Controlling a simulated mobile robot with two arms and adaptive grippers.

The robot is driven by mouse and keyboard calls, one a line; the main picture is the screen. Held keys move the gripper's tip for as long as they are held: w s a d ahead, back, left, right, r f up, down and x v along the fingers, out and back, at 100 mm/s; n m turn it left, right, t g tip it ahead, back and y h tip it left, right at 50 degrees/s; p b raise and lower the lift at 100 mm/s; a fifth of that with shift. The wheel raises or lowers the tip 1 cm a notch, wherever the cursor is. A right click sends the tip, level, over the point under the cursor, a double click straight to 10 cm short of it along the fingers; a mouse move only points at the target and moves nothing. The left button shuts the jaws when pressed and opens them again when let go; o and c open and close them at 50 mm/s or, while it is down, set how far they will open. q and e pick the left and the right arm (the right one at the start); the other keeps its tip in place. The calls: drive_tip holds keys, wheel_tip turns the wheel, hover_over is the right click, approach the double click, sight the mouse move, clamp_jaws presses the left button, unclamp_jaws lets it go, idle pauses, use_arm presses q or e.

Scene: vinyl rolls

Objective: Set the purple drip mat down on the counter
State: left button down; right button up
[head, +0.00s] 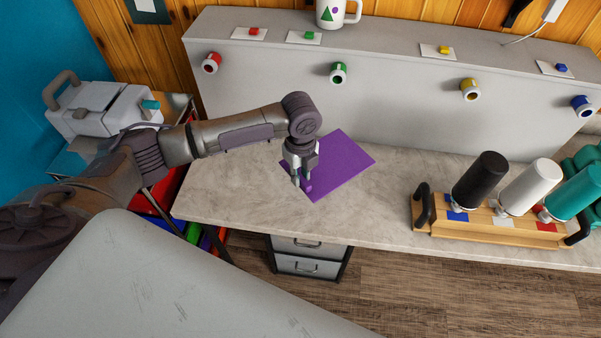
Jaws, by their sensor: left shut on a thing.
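The purple drip mat (338,162) is a flat, thin sheet at the left part of the grey stone-look counter (235,190). It appears level and turned at an angle to the counter edge. I cannot tell whether it rests on the counter or hangs slightly above it. My left gripper (303,184) points down at the mat's near left side and is shut on it, where a small purple part shows between the fingers. The fingers hide a bit of the mat. My right gripper is not in view.
A wooden rack (480,222) with black, white and teal rolls stands on the counter at the right. Behind is a grey raised panel (270,90) with coloured nozzles and a mug (330,13) on top. A grey machine (105,108) is at the left. Counter between mat and rack is clear.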

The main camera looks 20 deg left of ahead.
use_arm(q)
drive_tip(key=shift+r+p, duration=0.1)
drive_tip(key=shift+p, duration=0.3)
drive_tip(key=shift+f+b, duration=1.7)
drive_tip(key=shift+f, duration=1.95)
drive_tip(key=shift+f, duration=0.45)
drive_tip(key=shift+f, duration=0.1)
drive_tip(key=shift+f+b, duration=0.35)
drive_tip(key=shift+f, duration=0.25)
drive_tip(key=shift+f, duration=0.1)
